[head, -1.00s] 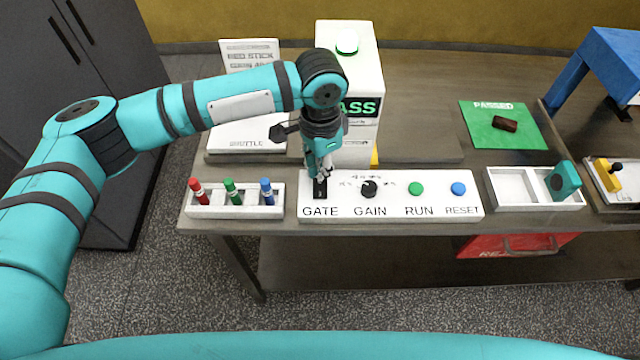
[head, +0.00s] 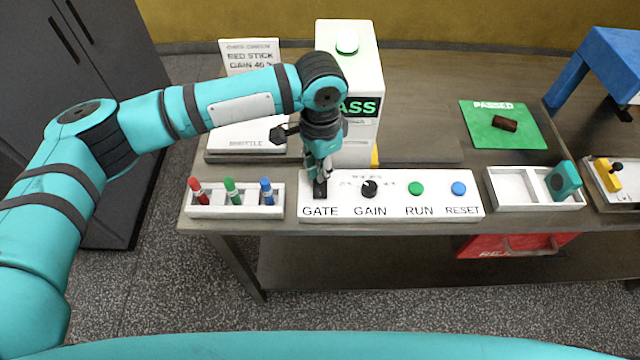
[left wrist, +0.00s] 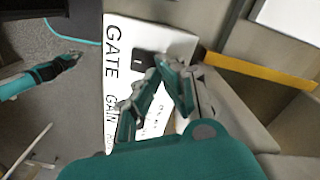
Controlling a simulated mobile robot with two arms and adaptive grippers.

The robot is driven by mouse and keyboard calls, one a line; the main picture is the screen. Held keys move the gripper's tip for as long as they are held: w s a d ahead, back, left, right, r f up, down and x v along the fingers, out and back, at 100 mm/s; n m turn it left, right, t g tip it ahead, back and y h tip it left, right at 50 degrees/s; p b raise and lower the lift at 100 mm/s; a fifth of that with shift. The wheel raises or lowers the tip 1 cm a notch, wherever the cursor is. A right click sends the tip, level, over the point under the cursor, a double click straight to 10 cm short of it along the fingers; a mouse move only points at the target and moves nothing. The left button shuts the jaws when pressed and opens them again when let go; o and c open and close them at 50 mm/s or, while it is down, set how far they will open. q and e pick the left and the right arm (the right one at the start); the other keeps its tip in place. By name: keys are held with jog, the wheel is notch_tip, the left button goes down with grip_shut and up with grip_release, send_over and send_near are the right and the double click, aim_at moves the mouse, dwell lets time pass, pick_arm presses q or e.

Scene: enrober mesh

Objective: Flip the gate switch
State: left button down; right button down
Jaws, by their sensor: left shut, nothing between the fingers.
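The gate switch (head: 320,189) is a small black switch above the word GATE, at the left end of the white control panel (head: 395,211). My left gripper (head: 320,178) points down at it from above and behind, fingers shut and empty. Its fingertips partly cover the switch; I cannot tell whether they touch it or which way it is set. In the left wrist view, the fingertips (left wrist: 160,62) are close to the dark switch (left wrist: 139,63). What looks like my right gripper (left wrist: 66,62) shows small at the left there, its fingers unclear.
The panel also carries a black gain knob (head: 369,188), a green run button (head: 416,188) and a blue reset button (head: 458,188). A tray (head: 235,211) with red, green and blue sticks stands left. A white box (head: 365,75) with a green top light stands behind my gripper.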

pick_arm(q)
jog(key=shift+f, duration=0.9)
dwell(0.3)
notch_tip(320, 180, up, 7)
jog(key=p, duration=0.8)
jog(key=shift+r, duration=0.1)
dwell(0.4)
